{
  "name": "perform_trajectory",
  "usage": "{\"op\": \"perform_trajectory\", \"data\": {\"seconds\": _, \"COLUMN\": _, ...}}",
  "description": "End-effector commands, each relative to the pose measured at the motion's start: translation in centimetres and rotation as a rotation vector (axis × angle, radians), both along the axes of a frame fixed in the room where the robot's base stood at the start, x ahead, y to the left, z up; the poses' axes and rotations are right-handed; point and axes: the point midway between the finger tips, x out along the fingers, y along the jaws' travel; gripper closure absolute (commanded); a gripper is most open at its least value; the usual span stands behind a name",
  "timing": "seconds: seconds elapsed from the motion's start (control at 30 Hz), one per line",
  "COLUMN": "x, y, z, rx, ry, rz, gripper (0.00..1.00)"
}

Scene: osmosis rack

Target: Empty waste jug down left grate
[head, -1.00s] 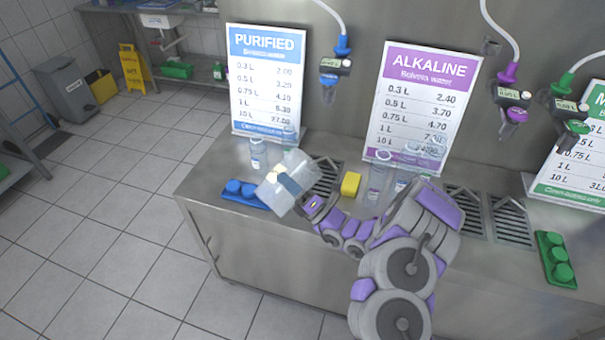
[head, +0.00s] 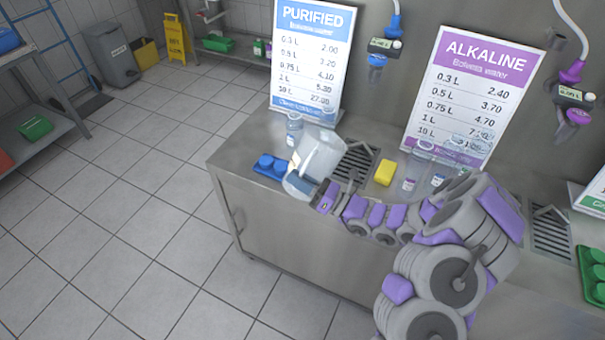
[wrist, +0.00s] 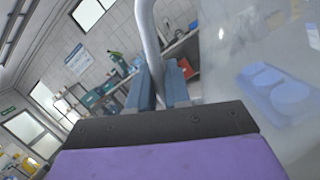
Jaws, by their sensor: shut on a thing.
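The waste jug (head: 320,152) is a clear, pale container. It hangs tilted at the left end of the counter, between the blue cap tray and the left grate (head: 358,160). My gripper (head: 327,194) is at the jug's lower right side in the head view. In the wrist view my gripper (wrist: 158,86) is shut on a pale curved bar, the jug's handle (wrist: 150,40). The clear jug wall (wrist: 240,60) fills the right of that view. The left grate is partly hidden by the jug and gripper. I cannot tell how much liquid is inside.
A blue tray with caps (head: 268,167) lies left of the jug. A clear bottle (head: 294,128) stands behind it. A yellow sponge (head: 385,173) is right of the grate, with clear bottles (head: 410,170) beyond. The PURIFIED sign (head: 310,55) stands behind. Floor at left is open.

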Motion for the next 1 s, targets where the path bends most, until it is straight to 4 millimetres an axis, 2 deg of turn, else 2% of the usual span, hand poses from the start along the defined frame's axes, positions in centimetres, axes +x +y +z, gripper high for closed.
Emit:
{"op": "perform_trajectory", "data": {"seconds": 0.13, "x": -0.5, "y": 0.6, "z": -1.0, "rx": -0.054, "ry": -0.046, "rz": -0.003, "gripper": 1.0}}
{"op": "perform_trajectory", "data": {"seconds": 0.43, "x": -1.8, "y": 3.2, "z": -3.0, "rx": -0.177, "ry": -0.143, "rz": 0.001, "gripper": 1.0}}
{"op": "perform_trajectory", "data": {"seconds": 0.83, "x": -3.5, "y": 4.1, "z": -5.2, "rx": -0.316, "ry": -0.268, "rz": -0.001, "gripper": 1.0}}
{"op": "perform_trajectory", "data": {"seconds": 1.0, "x": -4.1, "y": 5.2, "z": -6.2, "rx": -0.371, "ry": -0.308, "rz": 0.002, "gripper": 1.0}}
